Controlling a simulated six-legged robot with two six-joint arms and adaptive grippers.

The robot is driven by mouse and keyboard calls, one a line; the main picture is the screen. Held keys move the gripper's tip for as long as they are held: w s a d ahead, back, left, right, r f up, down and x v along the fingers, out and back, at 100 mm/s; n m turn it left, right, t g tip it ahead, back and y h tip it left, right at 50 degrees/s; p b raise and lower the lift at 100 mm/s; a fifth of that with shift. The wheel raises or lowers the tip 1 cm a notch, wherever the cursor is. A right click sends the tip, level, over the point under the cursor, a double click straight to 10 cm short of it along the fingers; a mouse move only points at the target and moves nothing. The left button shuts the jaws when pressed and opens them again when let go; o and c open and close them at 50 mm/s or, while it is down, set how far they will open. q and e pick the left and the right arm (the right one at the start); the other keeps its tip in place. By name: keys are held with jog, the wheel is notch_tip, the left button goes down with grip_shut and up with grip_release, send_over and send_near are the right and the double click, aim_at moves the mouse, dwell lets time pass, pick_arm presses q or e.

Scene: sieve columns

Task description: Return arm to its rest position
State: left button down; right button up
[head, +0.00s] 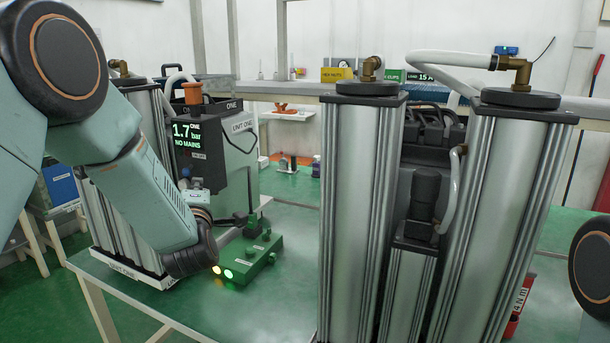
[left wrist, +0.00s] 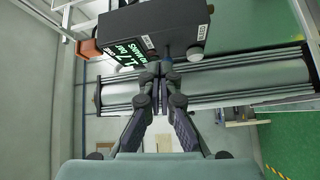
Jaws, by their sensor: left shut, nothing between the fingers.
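My left arm reaches in from the left of the head view and bends down in front of the unit marked ONE (head: 240,150). My left gripper (head: 240,221) is small and dark there, partly hidden by its own wrist, close to a green block (head: 250,262) with two lit lamps. In the left wrist view the left gripper (left wrist: 155,76) shows its fingers drawn together at the tips, with nothing between them. Beyond the tips are a dark box with a green display (left wrist: 135,50) and a pale column (left wrist: 230,80). Whether the tips touch them I cannot tell. My right gripper is out of view.
Two tall ribbed columns (head: 360,200) with brass fittings and a white hose stand on the green table (head: 300,215) at centre right. A shelf (head: 290,88) with boxes runs behind. Open table lies between the green block and the columns.

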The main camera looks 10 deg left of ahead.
pick_arm(q)
jog(key=s+d+f+m+g+h+b, duration=0.1)
jog(key=s+d+f+m+g+h, duration=0.15)
jog(key=s+f+m, duration=0.45)
jog(key=s+d+f+m+g+h, duration=0.2)
jog(key=s+d+f+m, duration=0.15)
jog(key=f, duration=0.75)
jog(key=s+d+f+m+g+h+b, duration=0.1)
jog(key=s+d+f+m+g+h, duration=0.3)
jog(key=f, duration=0.5)
jog(key=s+d+f+m+g+b, duration=0.1)
jog(key=s+f+m+g, duration=0.1)
jog(key=s+f, duration=0.4)
jog(key=s+d+f+m+g+b, duration=0.2)
jog(key=s+f, duration=0.3)
jog(key=s, duration=0.9)
jog(key=s+d+f+m+g+b, duration=0.1)
jog(key=s+f+g, duration=0.3)
jog(key=s, duration=0.7)
notch_tip(320, 180, down, 3)
jog(key=shift+d+r+m, duration=0.15)
jog(key=shift+d+m, duration=0.2)
jog(key=shift+m, duration=0.4)
